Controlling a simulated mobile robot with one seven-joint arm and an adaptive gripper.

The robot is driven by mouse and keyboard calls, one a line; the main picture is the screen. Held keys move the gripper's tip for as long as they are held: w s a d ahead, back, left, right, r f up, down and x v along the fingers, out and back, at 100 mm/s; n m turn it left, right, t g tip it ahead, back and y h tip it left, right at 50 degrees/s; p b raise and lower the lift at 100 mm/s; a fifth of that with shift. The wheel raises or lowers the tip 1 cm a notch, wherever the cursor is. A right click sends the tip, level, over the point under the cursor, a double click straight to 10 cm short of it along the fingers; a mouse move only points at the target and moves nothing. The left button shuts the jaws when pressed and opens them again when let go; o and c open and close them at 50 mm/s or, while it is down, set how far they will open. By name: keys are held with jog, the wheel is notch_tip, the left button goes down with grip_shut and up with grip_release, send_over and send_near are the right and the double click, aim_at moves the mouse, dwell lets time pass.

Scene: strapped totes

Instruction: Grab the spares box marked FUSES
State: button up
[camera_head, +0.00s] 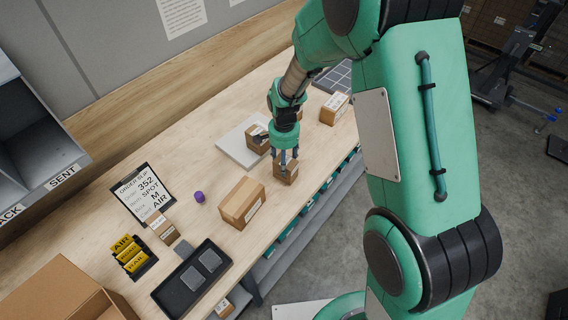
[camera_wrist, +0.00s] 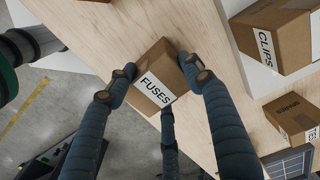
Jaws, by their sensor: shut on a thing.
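The spares box marked FUSES (camera_wrist: 157,79) is a small brown carton with a white label, in the middle of the wrist view. My gripper (camera_wrist: 153,82) has its blue fingers closed around this box, with fingers on both sides and another below it. In the head view the FUSES box (camera_head: 286,174) is at the table's front edge, under my gripper (camera_head: 287,160). Its label is not readable there. I cannot tell whether the box still touches the table.
A box marked CLIPS (camera_wrist: 283,38) stands on a white plate (camera_head: 234,149) beside my gripper. Another carton (camera_head: 334,108) is further right. A larger taped carton (camera_head: 241,203), a purple round thing (camera_head: 199,197) and a black tray (camera_head: 172,296) lie to the left.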

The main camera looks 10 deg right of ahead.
notch_tip(320, 180, up, 2)
jog(key=shift+r, duration=0.25)
jog(key=s+d+r, duration=0.1)
jog(key=s+d, duration=0.2)
jog(key=s, duration=1.2)
jog(key=shift+s+d+p, duration=0.2)
jog(key=shift+s+p, duration=0.1)
jog(key=shift+p, duration=0.1)
jog(key=shift+r, duration=0.1)
